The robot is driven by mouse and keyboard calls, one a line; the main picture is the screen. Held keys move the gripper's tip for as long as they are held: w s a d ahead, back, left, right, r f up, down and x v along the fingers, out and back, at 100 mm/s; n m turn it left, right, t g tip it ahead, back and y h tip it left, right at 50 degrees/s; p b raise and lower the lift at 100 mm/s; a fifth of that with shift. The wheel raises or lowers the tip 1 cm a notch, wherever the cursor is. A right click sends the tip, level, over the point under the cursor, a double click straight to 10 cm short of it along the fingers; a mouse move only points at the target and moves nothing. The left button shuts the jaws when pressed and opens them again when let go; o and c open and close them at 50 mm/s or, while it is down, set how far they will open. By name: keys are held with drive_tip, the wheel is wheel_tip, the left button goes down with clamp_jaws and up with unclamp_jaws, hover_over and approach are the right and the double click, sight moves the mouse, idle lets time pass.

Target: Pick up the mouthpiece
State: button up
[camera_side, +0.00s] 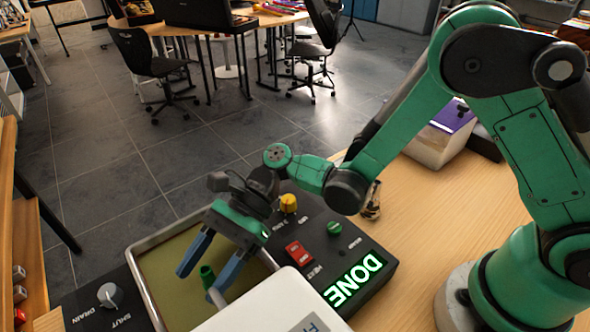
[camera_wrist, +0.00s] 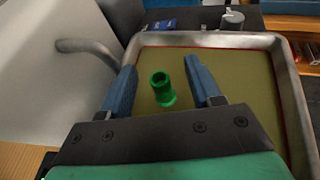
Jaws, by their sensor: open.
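The mouthpiece appears to be a small green hollow piece (camera_side: 207,277), seen upright or nearly so in a metal-rimmed basin (camera_side: 152,296) with an olive-yellow inside. In the wrist view the green piece (camera_wrist: 162,90) has a round open top and a wider lower end. My gripper (camera_side: 203,279) points down over the basin with its blue fingers apart. In the wrist view my gripper (camera_wrist: 161,70) has one finger on each side of the piece, with gaps showing on both sides. I cannot tell its exact height over the basin floor.
A white box (camera_side: 272,308) stands close against the basin's front. A black panel with a lit DONE sign (camera_side: 354,279), a red switch (camera_side: 298,252) and a yellow knob (camera_side: 288,203) borders it. A grey drain knob (camera_side: 110,295) is opposite. The wooden table (camera_side: 440,215) has free room.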

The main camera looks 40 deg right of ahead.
drive_tip(key=shift+x, duration=0.9)
clamp_jaws()
drive_tip(key=shift+r, duration=0.15)
